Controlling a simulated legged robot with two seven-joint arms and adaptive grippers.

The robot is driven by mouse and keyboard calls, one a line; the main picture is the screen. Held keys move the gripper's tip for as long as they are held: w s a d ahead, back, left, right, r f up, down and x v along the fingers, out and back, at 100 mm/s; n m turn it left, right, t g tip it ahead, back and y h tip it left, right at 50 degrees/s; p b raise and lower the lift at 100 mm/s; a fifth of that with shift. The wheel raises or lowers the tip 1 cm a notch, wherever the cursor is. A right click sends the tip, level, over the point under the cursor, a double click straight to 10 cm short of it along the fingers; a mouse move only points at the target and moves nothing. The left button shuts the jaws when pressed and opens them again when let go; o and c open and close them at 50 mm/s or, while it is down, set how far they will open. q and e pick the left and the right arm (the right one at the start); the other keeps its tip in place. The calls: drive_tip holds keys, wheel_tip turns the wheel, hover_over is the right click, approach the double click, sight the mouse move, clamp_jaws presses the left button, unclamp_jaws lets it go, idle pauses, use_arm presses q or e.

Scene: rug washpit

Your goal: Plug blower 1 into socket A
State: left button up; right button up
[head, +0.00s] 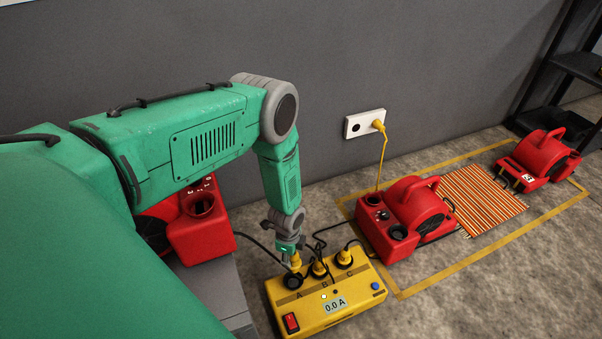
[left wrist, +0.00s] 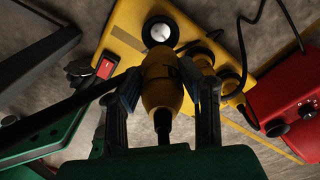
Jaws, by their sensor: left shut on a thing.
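My left gripper (head: 290,250) is shut on a yellow plug (left wrist: 160,85), just above the yellow power box (head: 330,318). The plug's front end points toward socket A (head: 292,281), a black round socket at the box's left; in the left wrist view a dark ring with a pale centre (left wrist: 160,31) shows just beyond the plug. Whether they touch I cannot tell. Yellow plugs sit in socket B (head: 318,268) and socket C (head: 344,258). A red blower (head: 203,235), partly hidden by my arm, stands at left; its number is unclear. My right gripper is out of view.
The box has a red switch (head: 291,322), a blue button (head: 378,286) and a display (head: 335,304) reading 0.0 A. Two more red blowers (head: 418,205) (head: 540,155) flank a striped rug (head: 482,200). A wall outlet (head: 362,124) holds a yellow plug. Black cables lie behind the box.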

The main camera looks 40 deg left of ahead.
use_arm(q)
drive_tip(key=shift+f+b, duration=2.8)
drive_tip(key=shift+f, duration=1)
drive_tip(key=shift+s+a, duration=0.1)
drive_tip(key=shift+f, duration=1.7)
drive_tip(key=o, duration=1.3)
drive_tip(key=shift+r, duration=0.1)
drive_tip(key=shift+r, duration=0.35)
wheel_tip(320, 180, up, 11)
drive_tip(key=shift+a+f, duration=0.1)
